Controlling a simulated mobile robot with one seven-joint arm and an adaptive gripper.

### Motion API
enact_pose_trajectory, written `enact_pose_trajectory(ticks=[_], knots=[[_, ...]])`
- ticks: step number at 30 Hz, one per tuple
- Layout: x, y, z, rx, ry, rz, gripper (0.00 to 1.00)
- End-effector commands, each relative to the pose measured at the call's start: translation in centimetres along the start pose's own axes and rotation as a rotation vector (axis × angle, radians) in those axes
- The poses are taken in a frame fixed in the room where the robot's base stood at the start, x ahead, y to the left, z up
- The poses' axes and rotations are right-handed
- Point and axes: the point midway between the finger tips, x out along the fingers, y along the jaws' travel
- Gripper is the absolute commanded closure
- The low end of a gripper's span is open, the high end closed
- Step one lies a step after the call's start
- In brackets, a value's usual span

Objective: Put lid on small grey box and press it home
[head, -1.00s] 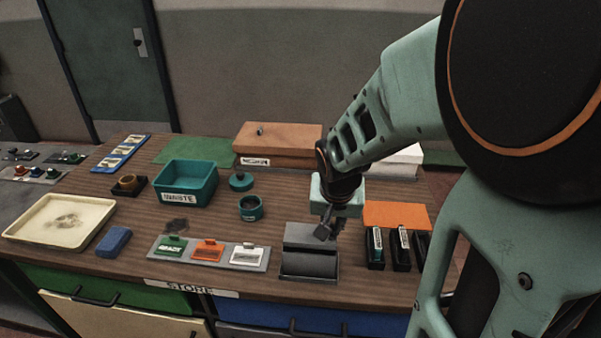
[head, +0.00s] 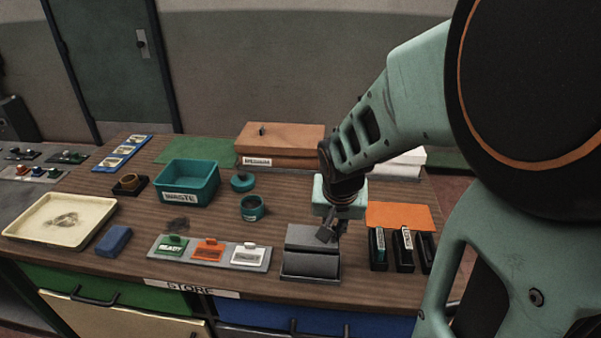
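A dark grey block-like thing (head: 310,267), which looks like the small grey box, sits near the front edge of the table. A grey piece with a slanted face (head: 304,238) shows at its upper back; I cannot tell whether this is the lid or part of the box. My gripper (head: 328,236) points down just above and over the right back part of it. Its dark fingers overlap the grey thing in the picture, so I cannot tell whether they touch it, nor whether they are open or shut.
A teal WASTE bin (head: 187,184), a teal cup (head: 252,207) and a rack of coloured tags (head: 209,252) stand to the left. Black holders (head: 403,253) and an orange mat (head: 398,215) are close on the right. A brown box (head: 280,142) stands behind.

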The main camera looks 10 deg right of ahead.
Motion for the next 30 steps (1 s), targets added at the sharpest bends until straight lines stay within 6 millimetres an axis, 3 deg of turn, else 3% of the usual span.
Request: enact_pose_trajectory(ticks=[30], knots=[[0.9, 0.0, 0.3, 0.000, 0.000, 0.000, 1.00]])
